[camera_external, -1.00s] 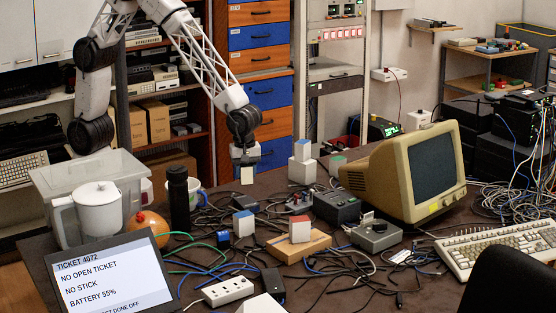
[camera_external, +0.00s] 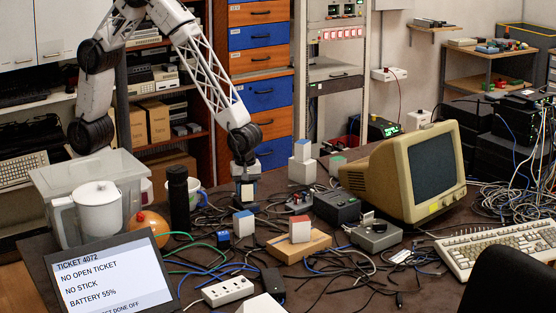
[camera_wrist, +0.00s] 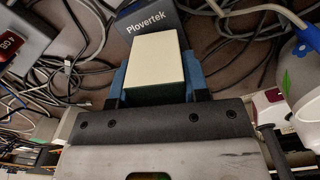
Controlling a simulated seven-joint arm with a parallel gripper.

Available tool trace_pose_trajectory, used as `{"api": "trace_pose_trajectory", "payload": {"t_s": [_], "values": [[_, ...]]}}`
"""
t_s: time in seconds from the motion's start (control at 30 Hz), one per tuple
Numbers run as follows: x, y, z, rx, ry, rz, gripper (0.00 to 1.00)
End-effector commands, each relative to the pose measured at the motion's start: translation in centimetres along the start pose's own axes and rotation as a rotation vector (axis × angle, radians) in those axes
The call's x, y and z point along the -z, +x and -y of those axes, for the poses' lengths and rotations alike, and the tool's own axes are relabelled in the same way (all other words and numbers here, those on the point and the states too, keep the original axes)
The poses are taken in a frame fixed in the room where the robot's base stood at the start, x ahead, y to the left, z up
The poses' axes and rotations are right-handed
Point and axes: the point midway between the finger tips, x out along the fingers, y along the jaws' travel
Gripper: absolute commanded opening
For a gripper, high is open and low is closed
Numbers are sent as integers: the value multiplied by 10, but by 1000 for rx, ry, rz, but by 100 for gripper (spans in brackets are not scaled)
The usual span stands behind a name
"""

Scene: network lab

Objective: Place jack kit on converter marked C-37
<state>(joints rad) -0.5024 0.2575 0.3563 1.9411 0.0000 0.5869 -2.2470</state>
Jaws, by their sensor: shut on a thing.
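My gripper (camera_external: 246,182) is low over the back of the dark table, its jaws on either side of a small cream box (camera_external: 248,192). In the wrist view my gripper (camera_wrist: 158,85) is shut on this cream box (camera_wrist: 154,62); no label shows on its face. A dark blue-grey box marked "Plovertek" (camera_wrist: 150,24) lies just beyond it; I cannot tell if they touch. No C-37 mark is readable. Small white boxes stand around: one with a blue top (camera_external: 243,224), one with a red top (camera_external: 300,230) on a tan box (camera_external: 283,246).
A black bottle (camera_external: 178,200) and a white mug (camera_external: 195,193) stand left of my gripper; white blocks (camera_external: 302,168) stand to its right. Dark and grey devices (camera_external: 336,206) (camera_external: 376,236) sit near the beige monitor (camera_external: 398,185). Loose cables cover much of the table.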

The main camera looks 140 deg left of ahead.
Motion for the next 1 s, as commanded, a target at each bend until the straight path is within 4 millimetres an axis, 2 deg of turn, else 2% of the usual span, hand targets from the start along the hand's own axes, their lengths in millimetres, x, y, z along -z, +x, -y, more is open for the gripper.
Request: {"api": "trace_pose_trajectory", "payload": {"t_s": [0.53, 0.57, 0.7, 0.73, 1.0], "values": [[0, 9, 0, 0, 0, 0, 16], [0, 10, 0, 0, 0, 0, 44], [0, 9, 0, 0, 0, 0, 65], [0, 9, 0, 0, 0, 0, 68], [0, 9, 0, 0, 0, 0, 68]]}}
